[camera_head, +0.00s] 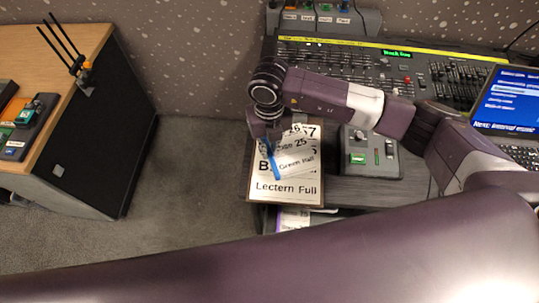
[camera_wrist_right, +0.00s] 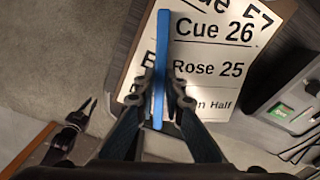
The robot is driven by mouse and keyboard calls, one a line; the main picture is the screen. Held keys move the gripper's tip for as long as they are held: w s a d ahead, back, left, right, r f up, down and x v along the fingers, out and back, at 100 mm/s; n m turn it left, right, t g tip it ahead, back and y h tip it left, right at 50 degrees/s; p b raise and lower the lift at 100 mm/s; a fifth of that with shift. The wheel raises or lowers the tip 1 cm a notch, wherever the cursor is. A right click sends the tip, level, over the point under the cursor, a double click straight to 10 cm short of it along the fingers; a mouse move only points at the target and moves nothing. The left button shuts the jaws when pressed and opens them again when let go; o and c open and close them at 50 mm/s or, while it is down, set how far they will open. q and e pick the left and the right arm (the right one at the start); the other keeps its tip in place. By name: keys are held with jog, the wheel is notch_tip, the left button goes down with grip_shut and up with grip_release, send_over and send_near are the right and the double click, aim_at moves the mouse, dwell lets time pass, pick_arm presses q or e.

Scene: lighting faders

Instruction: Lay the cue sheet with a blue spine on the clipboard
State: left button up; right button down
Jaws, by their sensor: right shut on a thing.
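My right gripper (camera_head: 268,138) is shut on the blue-spined cue sheet (camera_head: 297,162), gripping it at its blue spine. The sheet reads "Cue 26", "Rose 25" and "Green Half". In the right wrist view the spine (camera_wrist_right: 161,50) stands upright between the fingers (camera_wrist_right: 160,95). The sheet is over the clipboard (camera_head: 284,202), a brown board at the desk's left edge. I cannot tell whether the sheet touches the clipboard.
Behind are the lighting console (camera_head: 340,75) and a blue screen (camera_head: 508,98). Another sheet (camera_head: 295,217) lies lower, below the desk edge. A wooden cabinet (camera_head: 65,50) stands left, with open carpet between.

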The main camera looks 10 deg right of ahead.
notch_tip(320, 180, down, 5)
jog(key=shift+p, duration=0.35)
jog(key=shift+f, duration=0.25)
jog(key=shift+f, duration=0.2)
jog(key=c, duration=2)
grip_release()
jog(key=shift+r, duration=0.1)
